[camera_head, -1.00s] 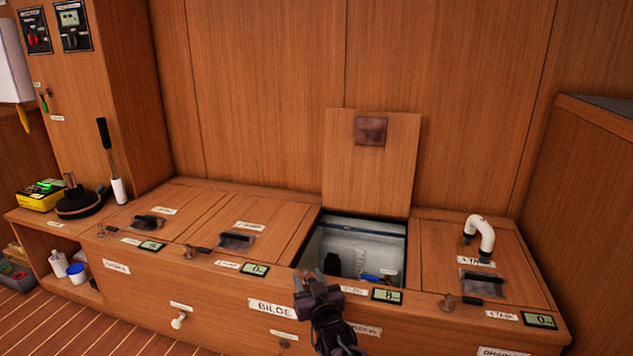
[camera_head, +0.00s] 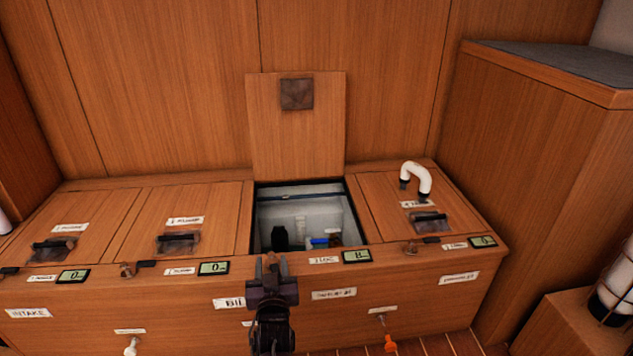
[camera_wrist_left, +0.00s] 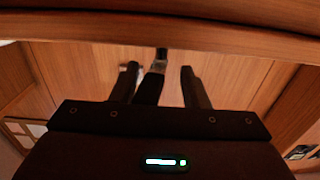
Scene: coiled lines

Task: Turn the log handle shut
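The LOG label (camera_head: 323,260) is on the front edge of the bench, below an open bay. My left gripper (camera_head: 270,266) is left of this label, at the bay's front edge, and hides what lies behind it in the head view. In the left wrist view a dark lever with a metallic end (camera_wrist_left: 152,86), apparently the log handle, stands between the fingers of my left gripper (camera_wrist_left: 158,88). The fingers are apart, with a clear gap on the lever's right; contact on its left is unclear. My right gripper is not in view.
The bay's lid (camera_head: 296,130) stands upright. A blue lever (camera_head: 320,241) and dark fittings are inside the bay. A white bent pipe (camera_head: 416,177) rises at right. A small display (camera_head: 357,256) is beside the LOG label. An orange-ended pull (camera_head: 390,343) hangs below on the front.

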